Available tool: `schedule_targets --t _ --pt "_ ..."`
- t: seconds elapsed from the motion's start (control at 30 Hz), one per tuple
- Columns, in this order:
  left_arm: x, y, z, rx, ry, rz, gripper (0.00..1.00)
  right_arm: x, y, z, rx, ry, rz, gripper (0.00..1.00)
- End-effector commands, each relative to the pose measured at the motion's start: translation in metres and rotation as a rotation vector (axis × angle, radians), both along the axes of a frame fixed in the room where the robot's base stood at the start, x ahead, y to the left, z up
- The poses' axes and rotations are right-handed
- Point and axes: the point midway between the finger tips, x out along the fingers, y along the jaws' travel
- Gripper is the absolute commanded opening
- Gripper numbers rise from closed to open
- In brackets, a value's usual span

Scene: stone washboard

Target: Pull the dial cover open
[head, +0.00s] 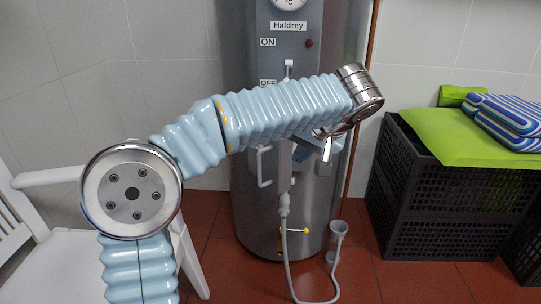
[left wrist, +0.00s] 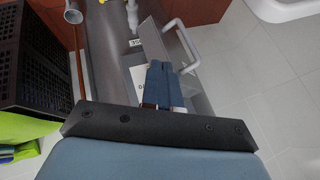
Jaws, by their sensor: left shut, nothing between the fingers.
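A grey metal heater (head: 250,110) stands upright ahead of me, and a white bar handle (head: 264,167) projects from its front. The left wrist view shows that handle (left wrist: 194,45) beside a grey plate (left wrist: 153,40), which appears to be the dial cover. My left gripper (head: 303,152) is in front of the heater, partly hidden by my arm. Its blue fingers (left wrist: 164,84) are together and empty, close to the plate and handle but not around the handle. I cannot tell whether they touch the plate. The dial is hidden. My right gripper is out of view.
A small lever (head: 289,66) sits between the ON and OFF labels, with a gauge (head: 289,3) above. A hose (head: 284,225) hangs below. A black crate (head: 420,200) with a green cushion (head: 455,135) stands right, a white chair (head: 40,250) left.

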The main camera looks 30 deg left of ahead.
Motion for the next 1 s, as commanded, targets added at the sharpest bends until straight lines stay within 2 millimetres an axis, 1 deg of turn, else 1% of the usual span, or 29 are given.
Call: schedule_targets --t 0.07,0.17,0.27,0.6,0.63,0.7,0.8,1.0 --pt "0.001 0.000 0.000 0.015 0.008 0.022 0.00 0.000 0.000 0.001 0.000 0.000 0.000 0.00" --pt "0.003 0.006 -0.009 0.018 0.009 0.029 0.00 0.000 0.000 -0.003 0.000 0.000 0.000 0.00" --pt "0.007 0.015 -0.023 0.018 0.010 0.029 0.00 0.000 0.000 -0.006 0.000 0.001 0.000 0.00" --pt "0.029 0.053 -0.081 0.017 0.012 0.028 0.00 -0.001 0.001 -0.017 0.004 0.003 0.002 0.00" --pt "0.030 0.056 -0.082 0.017 0.009 0.027 0.00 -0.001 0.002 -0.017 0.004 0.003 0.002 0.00" --pt "0.027 0.069 -0.079 0.017 0.007 0.027 0.00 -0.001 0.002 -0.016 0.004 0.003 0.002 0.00" --pt "0.025 0.081 -0.079 0.016 0.008 0.027 0.00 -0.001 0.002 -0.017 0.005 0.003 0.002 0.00" --pt "0.023 0.091 -0.079 0.017 0.008 0.025 0.00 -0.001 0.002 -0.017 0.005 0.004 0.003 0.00"
